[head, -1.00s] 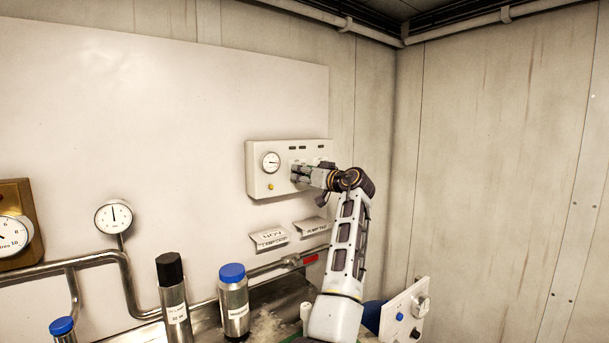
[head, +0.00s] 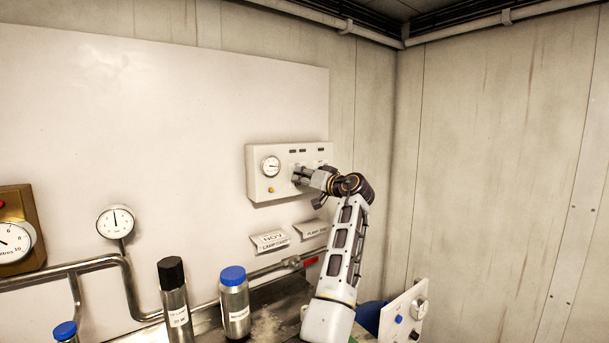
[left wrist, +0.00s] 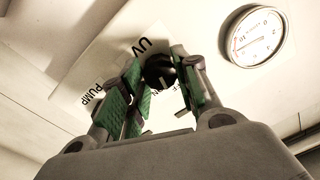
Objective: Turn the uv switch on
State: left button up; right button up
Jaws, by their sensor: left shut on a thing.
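The white control panel (head: 259,157) is fixed high on the wall in the head view. In the left wrist view the uv switch (left wrist: 159,72) is a round black knob with a pale mark, next to the printed letters UV. My left gripper (head: 299,176) is at the panel's face, right of its gauge. In the left wrist view the green-padded fingers of my left gripper (left wrist: 157,66) are shut on the knob from both sides. In the head view my gripper hides the knob. The OFF/ON lettering is partly hidden. My right gripper is not in view.
The panel carries a round gauge (head: 271,166) and an orange button (head: 271,190). Label plates (head: 270,241) sit on the wall below. A black-capped cylinder (head: 174,305) and a blue-capped one (head: 235,305) stand by the pipe at lower left. The right wall is clear.

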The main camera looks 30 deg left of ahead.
pick_arm(q)
jog(key=shift+r+m+p, duration=0.1)
jog(key=shift+m+p, duration=0.45)
jog(key=shift+m, duration=0.35)
jog(key=m+p, duration=0.4)
jog(key=m, duration=0.1)
jog(key=shift+m, duration=0.6)
jog(key=shift+m+p, duration=0.5)
jog(key=shift+p, duration=0.1)
jog(key=shift+m, duration=0.3)
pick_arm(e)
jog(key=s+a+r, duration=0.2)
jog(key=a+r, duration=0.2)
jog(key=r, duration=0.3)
